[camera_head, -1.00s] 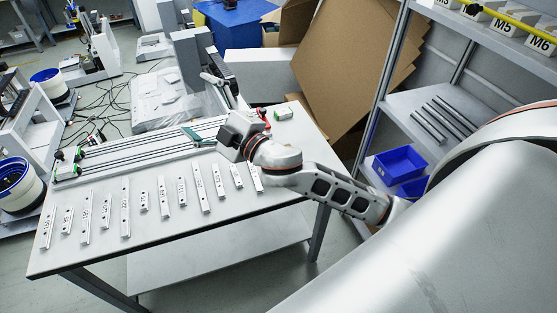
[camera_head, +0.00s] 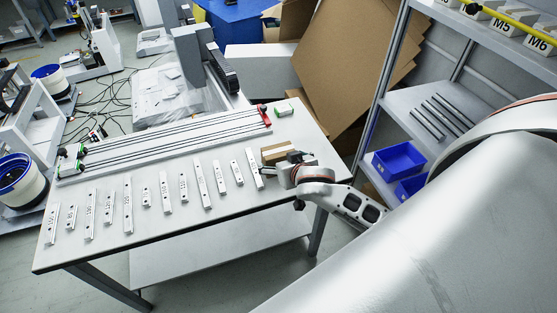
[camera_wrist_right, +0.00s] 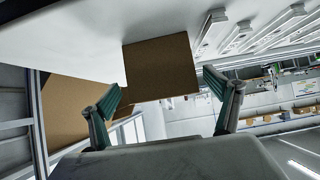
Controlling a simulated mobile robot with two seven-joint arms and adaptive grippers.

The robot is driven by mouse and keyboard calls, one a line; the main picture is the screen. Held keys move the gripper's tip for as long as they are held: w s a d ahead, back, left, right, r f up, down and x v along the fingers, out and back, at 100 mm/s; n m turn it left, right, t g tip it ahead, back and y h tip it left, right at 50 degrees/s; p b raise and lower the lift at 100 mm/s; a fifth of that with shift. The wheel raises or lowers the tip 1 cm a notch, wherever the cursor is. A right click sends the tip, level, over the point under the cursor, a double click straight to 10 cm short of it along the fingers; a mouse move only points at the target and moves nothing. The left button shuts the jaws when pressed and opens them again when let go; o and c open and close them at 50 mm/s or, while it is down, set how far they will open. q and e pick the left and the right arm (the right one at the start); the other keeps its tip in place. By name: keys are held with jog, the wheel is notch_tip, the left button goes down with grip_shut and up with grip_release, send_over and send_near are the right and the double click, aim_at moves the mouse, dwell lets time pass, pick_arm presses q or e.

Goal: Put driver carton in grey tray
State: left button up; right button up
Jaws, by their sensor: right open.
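A brown driver carton (camera_head: 275,153) sits on the right part of the white table, just past the end of the row of rail pieces. My right gripper (camera_head: 276,169) is right beside the carton, on its near side. In the right wrist view the carton (camera_wrist_right: 160,66) lies ahead, between the two green-padded fingers of the open gripper (camera_wrist_right: 165,90). I cannot tell whether either finger touches it. No grey tray can be made out for certain. My left gripper is not in view.
Several pale rail pieces (camera_head: 163,191) lie in a row on the table (camera_head: 180,222). A long linear gantry (camera_head: 170,140) with a red end (camera_head: 264,116) lies behind them. Shelving with a blue bin (camera_head: 399,160) stands at the right. Large cardboard sheets (camera_head: 345,65) lean behind.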

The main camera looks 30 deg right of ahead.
jog(key=x, duration=0.3)
jog(key=shift+w+f, duration=0.1)
jog(key=shift+w, duration=0.1)
jog(key=shift+a, duration=0.1)
jog(key=c, duration=1.4)
jog(key=shift+c, duration=0.8)
